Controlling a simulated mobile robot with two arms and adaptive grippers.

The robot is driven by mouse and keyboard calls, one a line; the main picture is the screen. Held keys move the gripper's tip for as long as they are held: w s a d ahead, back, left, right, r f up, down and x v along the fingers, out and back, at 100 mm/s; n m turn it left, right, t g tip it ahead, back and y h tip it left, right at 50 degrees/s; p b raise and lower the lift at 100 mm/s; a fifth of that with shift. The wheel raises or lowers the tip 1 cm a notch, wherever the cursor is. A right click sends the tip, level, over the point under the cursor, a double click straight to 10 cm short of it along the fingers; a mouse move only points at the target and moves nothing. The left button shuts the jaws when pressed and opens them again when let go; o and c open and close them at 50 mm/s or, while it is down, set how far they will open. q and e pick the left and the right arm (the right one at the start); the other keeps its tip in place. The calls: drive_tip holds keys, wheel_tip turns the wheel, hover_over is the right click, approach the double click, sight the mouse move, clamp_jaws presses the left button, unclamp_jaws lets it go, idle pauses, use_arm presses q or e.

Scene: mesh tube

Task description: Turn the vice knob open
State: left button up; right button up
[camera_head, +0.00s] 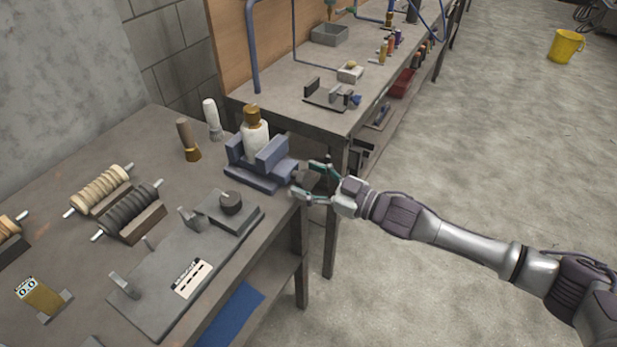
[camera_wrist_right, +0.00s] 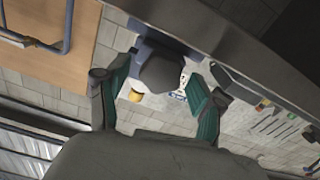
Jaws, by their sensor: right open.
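The blue vice (camera_head: 268,172) stands on the near bench at its right edge. A white bottle with a brown-gold cap (camera_head: 254,132) stands upright at the vice's jaws. The dark vice knob (camera_head: 309,181) is on the vice's right side, past the bench edge. My right gripper (camera_head: 313,179) is open, with its green-lined fingers on either side of the knob. In the right wrist view, the knob (camera_wrist_right: 161,74) sits between the two fingers (camera_wrist_right: 158,82), with visible gaps. The vice body (camera_wrist_right: 150,47) is behind it. My left gripper is not in view.
The near bench holds coil spools (camera_head: 130,208), two brushes (camera_head: 213,118), a grey plate fixture (camera_head: 165,285) and a yellow block (camera_head: 40,296). A second bench (camera_head: 290,97) with tools stands behind.

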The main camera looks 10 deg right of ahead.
drive_tip(key=c, duration=1.1)
drive_tip(key=shift+c, duration=0.2)
drive_tip(key=n, duration=0.3)
drive_tip(key=shift+a+f+n, duration=0.1)
drive_tip(key=shift+n, duration=1.8)
